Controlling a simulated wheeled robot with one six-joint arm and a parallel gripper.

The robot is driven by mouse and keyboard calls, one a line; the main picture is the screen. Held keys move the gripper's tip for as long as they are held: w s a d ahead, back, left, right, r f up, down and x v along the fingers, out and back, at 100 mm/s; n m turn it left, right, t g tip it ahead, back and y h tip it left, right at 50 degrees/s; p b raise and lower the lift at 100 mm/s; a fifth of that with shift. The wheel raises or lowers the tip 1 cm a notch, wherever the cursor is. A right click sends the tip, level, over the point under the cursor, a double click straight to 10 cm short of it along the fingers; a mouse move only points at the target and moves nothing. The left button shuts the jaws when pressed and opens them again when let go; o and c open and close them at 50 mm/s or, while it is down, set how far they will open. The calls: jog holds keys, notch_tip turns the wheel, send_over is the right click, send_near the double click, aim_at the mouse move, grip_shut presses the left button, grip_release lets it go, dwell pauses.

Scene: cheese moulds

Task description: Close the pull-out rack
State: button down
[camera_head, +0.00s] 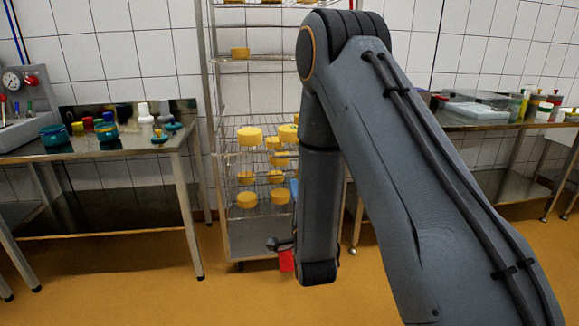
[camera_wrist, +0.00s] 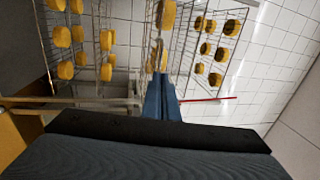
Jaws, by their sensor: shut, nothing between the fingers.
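The wire rack (camera_head: 224,185) stands against the tiled wall in the head view, with round yellow cheeses (camera_head: 247,199) on several levels. Its lower section appears to stick out in front of the tall upper frame (camera_head: 207,60); my arm hides its right side. In the wrist view, wire shelves (camera_wrist: 98,45) with cheeses show on the left, and more cheeses on wires show at the upper right. My gripper (camera_wrist: 160,80) has blue fingers, shut together and empty, pointing at the rack wires. I cannot tell whether they touch it. The head view mostly hides them behind my arm.
Another steel table (camera_head: 480,122) with containers stands on the right. A red piece (camera_head: 286,261) shows low beside my arm. Orange floor (camera_head: 130,270) is clear in front.

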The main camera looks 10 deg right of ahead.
jog(key=w+r+p, duration=0.2)
jog(key=w, duration=1)
jog(key=shift+d+r, duration=0.2)
jog(key=shift+d, duration=0.1)
jog(key=shift+w, duration=0.2)
